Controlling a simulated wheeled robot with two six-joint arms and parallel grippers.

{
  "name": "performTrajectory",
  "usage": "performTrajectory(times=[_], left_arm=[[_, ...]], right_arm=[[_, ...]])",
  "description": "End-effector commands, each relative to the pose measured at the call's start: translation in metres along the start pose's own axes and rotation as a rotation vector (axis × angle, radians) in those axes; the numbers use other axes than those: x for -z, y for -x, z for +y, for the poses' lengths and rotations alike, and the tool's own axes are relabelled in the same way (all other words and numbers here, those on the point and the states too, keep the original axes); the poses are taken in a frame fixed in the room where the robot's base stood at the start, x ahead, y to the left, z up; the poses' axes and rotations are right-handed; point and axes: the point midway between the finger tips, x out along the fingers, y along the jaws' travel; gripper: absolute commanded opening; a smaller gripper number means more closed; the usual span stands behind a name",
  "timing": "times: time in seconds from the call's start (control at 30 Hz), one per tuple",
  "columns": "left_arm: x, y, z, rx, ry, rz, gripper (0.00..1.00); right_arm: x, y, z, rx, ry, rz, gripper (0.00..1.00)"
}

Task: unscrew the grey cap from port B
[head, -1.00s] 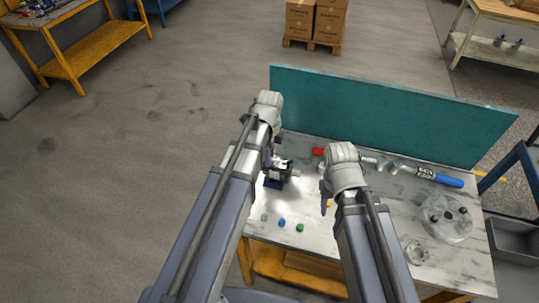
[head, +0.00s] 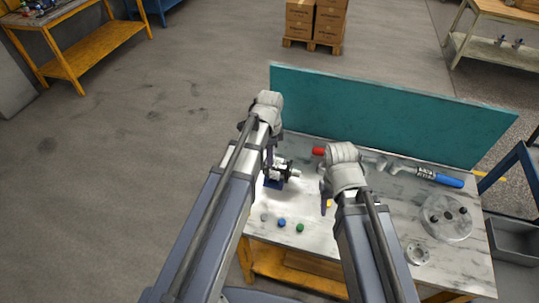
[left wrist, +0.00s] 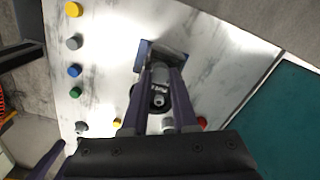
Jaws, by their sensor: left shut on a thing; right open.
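The hydraulic motor (head: 288,172), dark with a blue base (head: 273,183), stands near the table's left edge. My left gripper (left wrist: 160,72) is over the motor in the left wrist view, its fingers close together on a small grey piece, which looks like the grey cap; the fingers mostly hide it. In the head view my left gripper (head: 269,162) is at the motor's left side, partly covered by my arm. My right gripper (head: 324,205) is open and empty above the table, right of the motor.
Loose grey (left wrist: 74,42), blue (left wrist: 74,70), green (left wrist: 75,92) and yellow (left wrist: 73,9) caps lie on the table (head: 375,225). A red piece (head: 318,151) lies behind the motor. A blue-handled tool (head: 440,178) and a round flange (head: 446,216) are at right. A teal panel (head: 390,115) closes the back.

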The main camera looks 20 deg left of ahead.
Motion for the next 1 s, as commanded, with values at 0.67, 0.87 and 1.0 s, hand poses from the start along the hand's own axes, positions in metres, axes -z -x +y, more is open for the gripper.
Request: performTrajectory(times=[0.67,0.87,1.0], left_arm=[[0.0001,0.0009,-0.0005,0.001,0.286,0.0,0.0],[0.0001,0.0009,-0.0005,0.001,0.328,0.0,0.0],[0.0001,0.0009,-0.0005,0.001,0.327,0.0,0.31]], right_arm=[[-0.0001,0.0009,0.0001,0.0,0.0,0.0,0.5],[0.0,0.0009,0.0001,0.0,0.0,0.0,0.5],[-0.0001,0.0009,0.0001,0.0,0.0,0.0,0.5]])
